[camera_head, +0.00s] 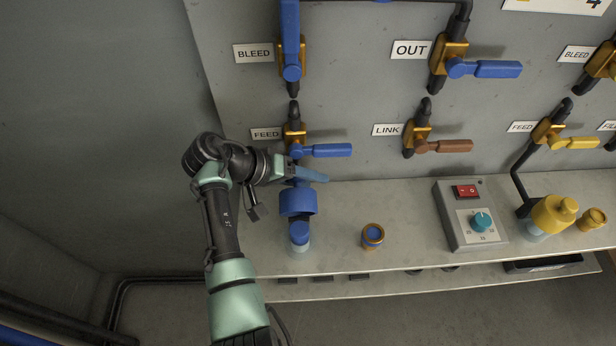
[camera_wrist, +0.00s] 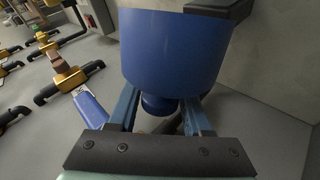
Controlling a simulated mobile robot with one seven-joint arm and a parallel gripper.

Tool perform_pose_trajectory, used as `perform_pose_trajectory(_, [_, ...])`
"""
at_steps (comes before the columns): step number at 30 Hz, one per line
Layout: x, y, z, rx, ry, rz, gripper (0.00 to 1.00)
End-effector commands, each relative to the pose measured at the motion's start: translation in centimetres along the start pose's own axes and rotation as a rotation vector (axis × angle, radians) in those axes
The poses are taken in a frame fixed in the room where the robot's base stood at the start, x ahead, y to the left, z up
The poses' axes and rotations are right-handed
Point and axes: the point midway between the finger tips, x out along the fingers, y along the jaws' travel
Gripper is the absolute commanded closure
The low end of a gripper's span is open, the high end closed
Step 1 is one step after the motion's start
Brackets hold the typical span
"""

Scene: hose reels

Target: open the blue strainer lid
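The blue strainer lid (camera_head: 298,202) is a wide blue cylinder with a small knob on top, at the centre-left of the bench in the head view. It fills the top middle of the wrist view (camera_wrist: 175,50). My gripper (camera_head: 308,175) reaches in from the left, just above the lid, and its two blue fingers are shut on the lid's knob (camera_wrist: 158,106). Below the lid stands the strainer body (camera_head: 300,243), clear with a narrower blue part in it. The lid appears raised above this body.
A switch box (camera_head: 470,215) and a yellow strainer (camera_head: 553,213) stand further right. The blue FEED handle (camera_head: 328,151) juts out close behind my gripper.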

Motion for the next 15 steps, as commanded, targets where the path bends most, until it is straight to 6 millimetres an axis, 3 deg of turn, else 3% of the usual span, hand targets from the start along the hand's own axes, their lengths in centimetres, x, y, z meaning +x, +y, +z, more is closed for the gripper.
perform_pose_trajectory(3, [0.0, 0.0, 0.0, 0.000, 0.000, 0.000, 0.31])
perform_pose_trajectory(11, [-0.1, 0.0, 0.0, 0.001, 0.000, 0.000, 0.31])
perform_pose_trajectory(15, [-1.1, 0.0, -0.1, 0.000, 0.003, 0.000, 0.31])
